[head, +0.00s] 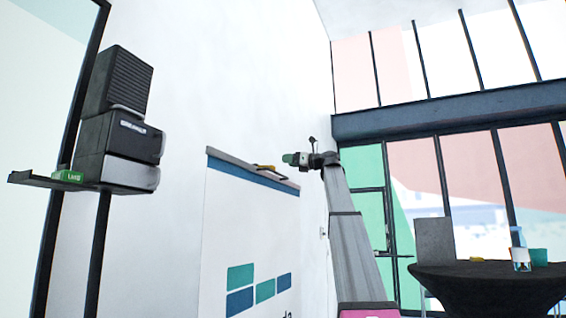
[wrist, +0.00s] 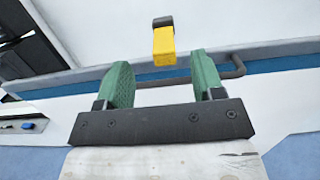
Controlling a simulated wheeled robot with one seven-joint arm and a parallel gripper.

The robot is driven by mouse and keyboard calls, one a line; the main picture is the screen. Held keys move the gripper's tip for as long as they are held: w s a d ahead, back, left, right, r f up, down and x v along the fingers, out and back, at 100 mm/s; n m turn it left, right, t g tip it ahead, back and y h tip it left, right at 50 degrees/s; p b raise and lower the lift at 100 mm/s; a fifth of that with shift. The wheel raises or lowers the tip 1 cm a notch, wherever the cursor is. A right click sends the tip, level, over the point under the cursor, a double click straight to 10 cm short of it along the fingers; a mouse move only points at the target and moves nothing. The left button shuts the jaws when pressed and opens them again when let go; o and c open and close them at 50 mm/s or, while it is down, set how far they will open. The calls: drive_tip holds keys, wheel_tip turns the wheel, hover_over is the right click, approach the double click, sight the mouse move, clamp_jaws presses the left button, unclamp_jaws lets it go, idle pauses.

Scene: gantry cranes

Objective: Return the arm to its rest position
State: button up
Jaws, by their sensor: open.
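My gripper (head: 291,158) has green fingers and is raised high, pointing left near the top of a white banner board. In the wrist view the two green fingers (wrist: 158,78) stand wide apart with nothing between them. A yellow and black object (wrist: 163,44) lies beyond the fingertips, apart from them. My arm (head: 348,235) stretches up from the bottom of the head view, to the right of the banner.
The banner board (head: 230,225) stands by the white wall, with a dark handle-like bar (wrist: 236,66) at its top. A shelf (head: 30,179) at left holds black boxes (head: 118,145) and a green box (head: 68,176). A black-covered round table (head: 480,290) with cups stands at right.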

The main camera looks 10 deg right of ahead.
drive_tip(key=shift+s+d, duration=0.1)
drive_tip(key=shift+d, duration=0.05)
idle(0.4)
drive_tip(key=w+a+f+n+g+h, duration=0.1)
drive_tip(key=a+f+n+h, duration=0.15)
drive_tip(key=f, duration=1.85)
drive_tip(key=w+a+f+n+g+h, duration=0.1)
drive_tip(key=a+f+n+g+h, duration=0.15)
drive_tip(key=f, duration=1.75)
drive_tip(key=w+a+f+n+h, duration=0.1)
drive_tip(key=w+f+n+h, duration=0.2)
drive_tip(key=f, duration=1.8)
drive_tip(key=s+a+f+n+g+h, duration=0.1)
drive_tip(key=s+f+n, duration=0.3)
drive_tip(key=f, duration=0.5)
drive_tip(key=s+a+f+n+g+h, duration=0.1)
drive_tip(key=s+f+g+h, duration=0.1)
drive_tip(key=s+f, duration=0.55)
drive_tip(key=s+a+f+n+g+h, duration=0.1)
drive_tip(key=s+f+n, duration=0.25)
drive_tip(key=f, duration=0.75)
drive_tip(key=s+f+n+g+h, duration=0.3)
drive_tip(key=s+f+n, duration=0.5)
drive_tip(key=s+f, duration=0.9)
drive_tip(key=s+g, duration=0.1)
drive_tip(key=s, duration=0.3)
drive_tip(key=shift+s+d+f+n+h, duration=0.15)
drive_tip(key=shift+d+n+h, duration=0.15)
drive_tip(key=shift+n+h, duration=0.1)
